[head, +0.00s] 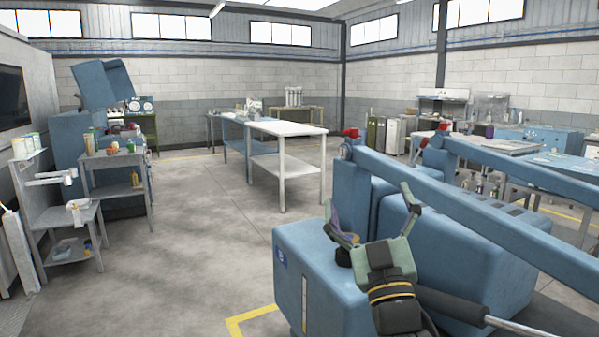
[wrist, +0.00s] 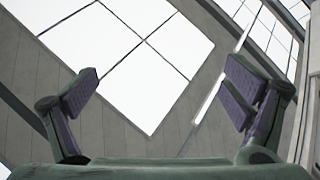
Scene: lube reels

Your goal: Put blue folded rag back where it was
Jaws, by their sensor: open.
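I cannot make out a blue folded rag for certain in either view. My gripper (head: 371,198) is raised in front of the large blue machine at the right of the head view, with its fingers spread and nothing between them. In the wrist view my gripper (wrist: 160,72) points up at the ceiling and skylights, its two purple-padded fingers wide apart and empty. A small grey stand (head: 50,217) at the left holds a pale item on top. Small items, some bluish, lie on its lower shelf, too small to identify.
The blue machine (head: 300,262) with long blue beams (head: 480,205) fills the right foreground. A grey cart (head: 113,160) with small items stands at left. A long white-topped table (head: 287,127) stands mid-room. Open concrete floor (head: 200,235) lies between them.

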